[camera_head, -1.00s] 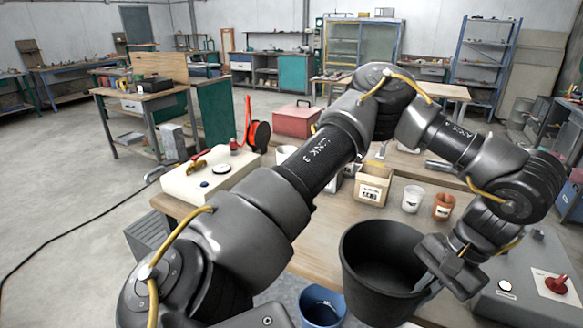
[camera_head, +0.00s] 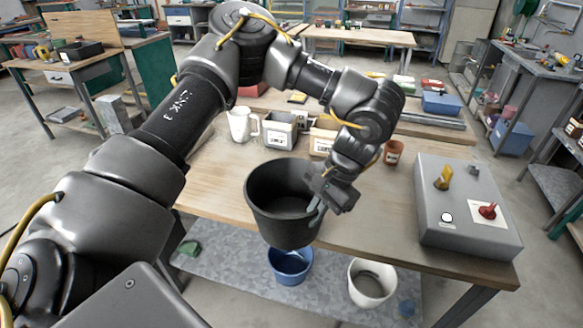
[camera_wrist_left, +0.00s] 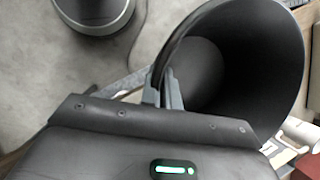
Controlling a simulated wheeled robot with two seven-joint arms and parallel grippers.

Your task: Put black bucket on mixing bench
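The black bucket (camera_head: 265,215) is upright at the front edge of the wooden bench (camera_head: 385,215). Its lower part overlaps that edge in the head view, and I cannot tell whether it touches the bench. My left gripper (camera_head: 318,205) is shut on the bucket's right rim. In the left wrist view the fingers (camera_wrist_left: 170,90) pinch the rim of the black bucket (camera_wrist_left: 250,60), whose dark inside looks empty. My right gripper is in neither view.
A grey control box (camera_head: 465,205) with a red knob stands at the bench's right end. A white jug (camera_head: 241,124), a bin (camera_head: 280,130), a carton (camera_head: 322,140) and a brown cup (camera_head: 393,151) stand behind the bucket. Blue (camera_head: 290,265) and white (camera_head: 371,283) buckets are below.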

